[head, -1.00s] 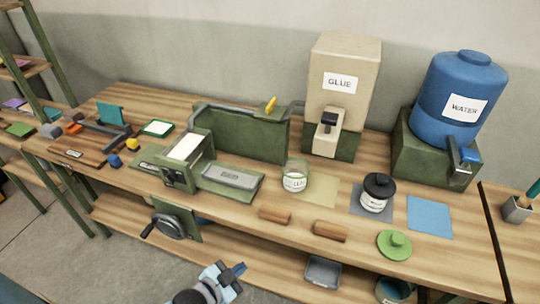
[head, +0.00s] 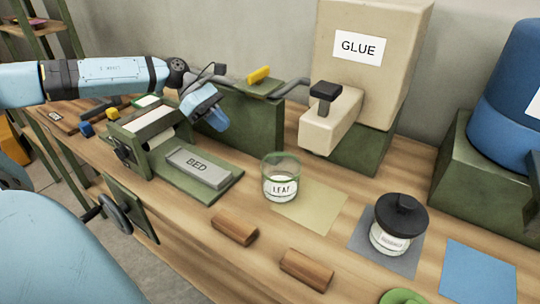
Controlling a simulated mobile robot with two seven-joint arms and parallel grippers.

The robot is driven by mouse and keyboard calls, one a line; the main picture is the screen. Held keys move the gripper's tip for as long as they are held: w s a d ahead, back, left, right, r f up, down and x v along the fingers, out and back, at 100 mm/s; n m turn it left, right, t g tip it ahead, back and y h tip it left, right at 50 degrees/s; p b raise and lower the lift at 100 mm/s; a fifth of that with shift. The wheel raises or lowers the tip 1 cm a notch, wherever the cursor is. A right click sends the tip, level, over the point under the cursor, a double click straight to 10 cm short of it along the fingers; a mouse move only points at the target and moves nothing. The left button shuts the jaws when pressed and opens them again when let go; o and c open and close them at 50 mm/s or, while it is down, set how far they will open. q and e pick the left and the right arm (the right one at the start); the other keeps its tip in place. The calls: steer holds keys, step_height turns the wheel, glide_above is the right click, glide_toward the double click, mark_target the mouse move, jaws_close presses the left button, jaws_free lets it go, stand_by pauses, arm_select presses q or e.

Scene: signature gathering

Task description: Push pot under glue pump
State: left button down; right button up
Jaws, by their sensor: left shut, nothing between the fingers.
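The pot, a clear glass jar labelled LEAF (head: 281,180), stands upright on the bench at the left edge of a yellow mat (head: 311,205). The glue pump is a beige box labelled GLUE (head: 372,65) on a green base, with a beige spout (head: 331,122) and black knob reaching forward, behind and right of the jar. My left gripper (head: 206,107) is shut and empty, above the green machine and left of the jar, apart from it. My right gripper is not in view.
A green press with a grey plate labelled BED (head: 198,168) lies left of the jar. Two wooden blocks, the nearer one (head: 307,269), lie in front. A black-lidded jar (head: 396,225) sits on a grey mat at right. A green panel (head: 245,115) stands behind.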

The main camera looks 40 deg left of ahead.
mark_target(263, 161)
arm_select(q)
steer(key=shift+m+y, duration=0.4)
steer(key=shift+m, duration=0.1)
steer(key=x, duration=0.7)
steer(key=shift+f, duration=0.3)
steer(key=d, duration=0.1)
steer(key=w+d, duration=0.1)
steer(key=d, duration=0.1)
steer(key=shift+d+f, duration=0.15)
steer(key=shift+f, duration=0.05)
steer(key=shift+d+f+p, duration=0.1)
steer(key=shift+d+p, duration=0.2)
steer(key=shift+d, duration=0.2)
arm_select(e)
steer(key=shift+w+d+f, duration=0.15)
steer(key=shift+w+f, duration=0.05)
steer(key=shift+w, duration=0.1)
arm_select(q)
steer(key=shift+w+d, duration=0.1)
steer(key=shift+d, duration=0.25)
steer(key=d, duration=0.2)
steer(key=w+d+b, duration=0.1)
steer(key=d, duration=0.2)
steer(key=w+d, duration=0.1)
steer(key=d, duration=0.2)
steer(key=shift+b, duration=0.4)
steer(key=shift+s, duration=0.1)
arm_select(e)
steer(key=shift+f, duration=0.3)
